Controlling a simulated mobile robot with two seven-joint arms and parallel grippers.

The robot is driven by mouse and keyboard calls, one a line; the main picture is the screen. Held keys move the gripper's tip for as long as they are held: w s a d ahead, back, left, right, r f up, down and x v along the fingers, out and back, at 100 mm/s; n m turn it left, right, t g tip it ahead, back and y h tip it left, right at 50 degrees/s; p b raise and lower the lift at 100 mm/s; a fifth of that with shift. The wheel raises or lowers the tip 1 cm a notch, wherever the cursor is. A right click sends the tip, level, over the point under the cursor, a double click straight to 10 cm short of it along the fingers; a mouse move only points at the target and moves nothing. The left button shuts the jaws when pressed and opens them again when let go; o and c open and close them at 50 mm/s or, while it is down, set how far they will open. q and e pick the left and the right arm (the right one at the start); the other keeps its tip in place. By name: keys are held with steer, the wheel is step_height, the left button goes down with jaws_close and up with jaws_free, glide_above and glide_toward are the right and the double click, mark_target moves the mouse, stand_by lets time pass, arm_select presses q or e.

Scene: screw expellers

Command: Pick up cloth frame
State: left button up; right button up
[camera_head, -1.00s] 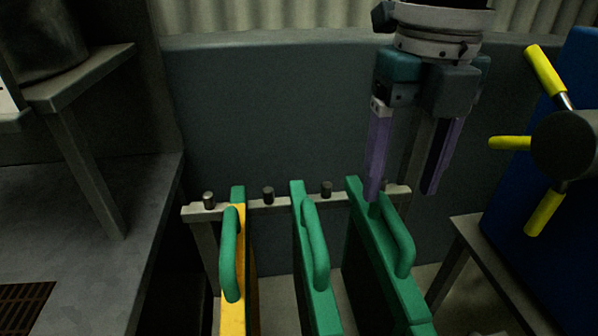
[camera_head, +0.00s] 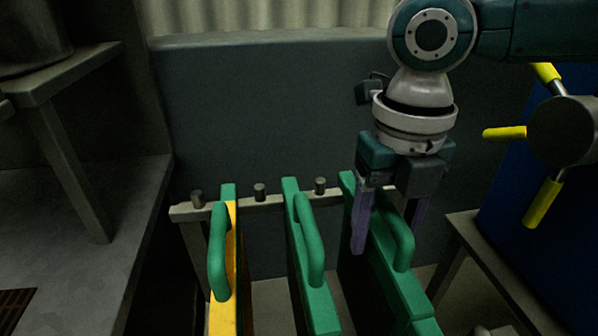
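Several cloth frames with looped handles hang side by side on a rack. The left frame (camera_head: 223,312) is yellow with a green handle. The middle frame (camera_head: 318,308) and the right frame (camera_head: 400,288) are green. My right gripper (camera_head: 386,232) points down over the right frame with its purple fingers apart. One finger is left of the frame's top bar; the other is partly hidden behind the frame and its handle (camera_head: 401,243). I cannot tell whether the fingers touch it. My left gripper is not in view.
The rack's bar (camera_head: 268,201) carries short round pegs. A blue machine (camera_head: 510,190) with yellow handles (camera_head: 541,203) stands close on the right, above a small metal stand (camera_head: 462,225). A grey bench (camera_head: 90,230) is at the left. A dark wall panel (camera_head: 255,110) stands behind.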

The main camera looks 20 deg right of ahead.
jaws_close()
stand_by(1.2)
